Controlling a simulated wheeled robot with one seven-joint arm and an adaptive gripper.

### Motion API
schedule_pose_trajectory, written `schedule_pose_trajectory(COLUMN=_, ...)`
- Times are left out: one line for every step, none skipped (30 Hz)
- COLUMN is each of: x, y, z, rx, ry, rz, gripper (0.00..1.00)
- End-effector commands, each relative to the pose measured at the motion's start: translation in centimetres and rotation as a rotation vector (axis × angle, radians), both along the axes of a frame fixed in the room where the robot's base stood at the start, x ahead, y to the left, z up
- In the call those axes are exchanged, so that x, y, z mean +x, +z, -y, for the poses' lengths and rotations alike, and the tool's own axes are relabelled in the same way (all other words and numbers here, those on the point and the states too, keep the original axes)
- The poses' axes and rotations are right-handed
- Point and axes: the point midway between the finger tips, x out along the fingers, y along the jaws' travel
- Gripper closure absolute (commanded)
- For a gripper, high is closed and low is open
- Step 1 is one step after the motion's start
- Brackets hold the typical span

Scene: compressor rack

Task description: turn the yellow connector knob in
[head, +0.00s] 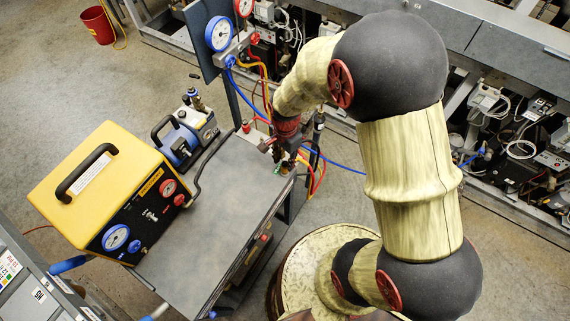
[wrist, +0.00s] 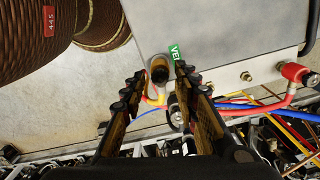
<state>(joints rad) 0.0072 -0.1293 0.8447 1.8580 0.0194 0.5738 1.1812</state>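The connector knob (wrist: 158,72) shows in the wrist view as a dark round end with a brownish face, beside a green label (wrist: 174,54) reading "YEL" at the edge of a grey metal plate. Yellow hose (wrist: 153,98) runs just below it. My gripper (wrist: 160,74) is open, with one finger on each side of the knob and visible gaps to it. I cannot tell the depth between fingertips and knob. In the head view my gripper (head: 277,156) is at the cart's far right corner, and my arm hides most of the knob area.
The grey cart top (head: 215,205) is bare beside the yellow machine (head: 100,185) and a blue pump (head: 185,135). Blue and red hoses (wrist: 265,107) and a red fitting (wrist: 297,73) lie right of the fingers. Gauges (head: 220,34) stand behind.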

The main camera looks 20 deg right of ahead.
Motion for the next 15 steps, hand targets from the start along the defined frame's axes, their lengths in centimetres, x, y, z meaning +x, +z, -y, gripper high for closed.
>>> schedule_pose_trajectory(x=0.0, y=-1.3, z=-0.02, rx=0.0, ry=0.0, rz=0.0, gripper=0.7)
schedule_pose_trajectory(x=0.07, y=-0.84, z=-0.02, rx=0.0, ry=0.045, rz=0.003, gripper=0.7)
schedule_pose_trajectory(x=0.08, y=-0.64, z=-0.01, rx=0.001, ry=0.101, rz=0.004, gripper=0.7)
schedule_pose_trajectory(x=0.1, y=-0.58, z=-0.01, rx=0.001, ry=0.142, rz=0.005, gripper=0.7)
schedule_pose_trajectory(x=0.09, y=-0.56, z=-0.01, rx=0.0, ry=0.181, rz=0.005, gripper=0.7)
schedule_pose_trajectory(x=0.09, y=-0.56, z=-0.01, rx=0.001, ry=0.234, rz=0.006, gripper=0.7)
schedule_pose_trajectory(x=0.07, y=-0.57, z=-0.01, rx=0.002, ry=0.274, rz=0.006, gripper=0.7)
schedule_pose_trajectory(x=0.06, y=-0.58, z=-0.01, rx=0.002, ry=0.313, rz=0.006, gripper=0.7)
schedule_pose_trajectory(x=0.04, y=-0.58, z=-0.01, rx=0.002, ry=0.366, rz=0.006, gripper=0.7)
schedule_pose_trajectory(x=0.03, y=-0.57, z=-0.01, rx=0.002, ry=0.405, rz=0.006, gripper=0.7)
schedule_pose_trajectory(x=0.03, y=-0.57, z=-0.01, rx=0.002, ry=0.443, rz=0.006, gripper=0.7)
schedule_pose_trajectory(x=0.04, y=-0.57, z=-0.01, rx=0.003, ry=0.496, rz=0.007, gripper=0.7)
schedule_pose_trajectory(x=0.04, y=-0.58, z=-0.01, rx=0.003, ry=0.534, rz=0.008, gripper=0.7)
schedule_pose_trajectory(x=0.04, y=-0.59, z=-0.01, rx=0.003, ry=0.573, rz=0.008, gripper=0.7)
schedule_pose_trajectory(x=0.04, y=-0.6, z=-0.01, rx=0.003, ry=0.626, rz=0.009, gripper=0.7)
